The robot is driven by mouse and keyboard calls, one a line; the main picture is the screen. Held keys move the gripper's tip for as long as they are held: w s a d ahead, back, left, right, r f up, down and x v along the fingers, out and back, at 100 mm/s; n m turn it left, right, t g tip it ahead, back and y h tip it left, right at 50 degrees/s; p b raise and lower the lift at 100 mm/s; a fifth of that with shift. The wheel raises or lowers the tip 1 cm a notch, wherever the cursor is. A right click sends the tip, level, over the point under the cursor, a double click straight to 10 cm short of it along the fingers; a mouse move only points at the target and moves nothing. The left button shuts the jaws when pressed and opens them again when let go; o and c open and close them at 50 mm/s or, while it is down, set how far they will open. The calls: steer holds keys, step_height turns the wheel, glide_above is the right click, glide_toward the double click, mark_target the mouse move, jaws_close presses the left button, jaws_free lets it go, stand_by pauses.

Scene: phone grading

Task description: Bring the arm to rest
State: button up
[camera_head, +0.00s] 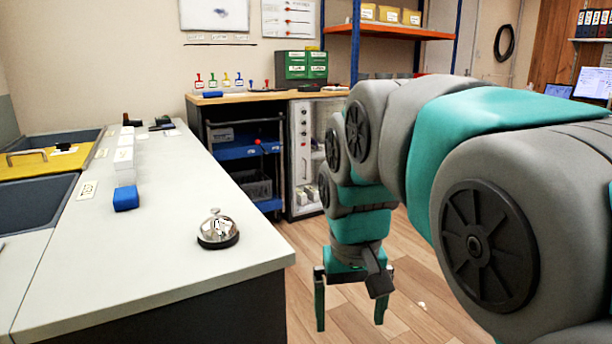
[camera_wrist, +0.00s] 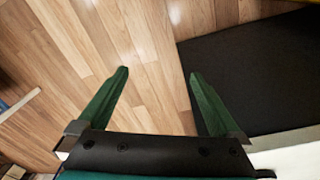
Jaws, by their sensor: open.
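My arm reaches in from the right side of the head view, grey and teal, and bends downward. My gripper (camera_head: 350,318) hangs over the wooden floor, to the right of the white counter's front corner. Its two green fingers point down and stand wide apart, with nothing between them. In the wrist view my gripper (camera_wrist: 158,78) is likewise open and empty above the floor planks (camera_wrist: 150,35).
A white counter (camera_head: 165,235) fills the left. On it are a silver bell (camera_head: 217,229), a blue block (camera_head: 126,198) and white boxes (camera_head: 124,158). A workbench (camera_head: 250,96) with shelves stands behind. A dark panel (camera_wrist: 255,75) lies right of the fingers.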

steer(key=s+d+f+g, duration=0.1)
steer(key=s+d+f, duration=0.1)
steer(key=s+f, duration=0.2)
steer(key=s+d+f, duration=0.3)
steer(key=s+f, duration=0.2)
steer(key=s, duration=0.3)
steer(key=s+d+f+m+g, duration=0.1)
steer(key=s+d+f, duration=0.2)
steer(key=s, duration=0.3)
steer(key=shift+s+f+g, duration=0.3)
steer(key=shift+f, duration=0.6)
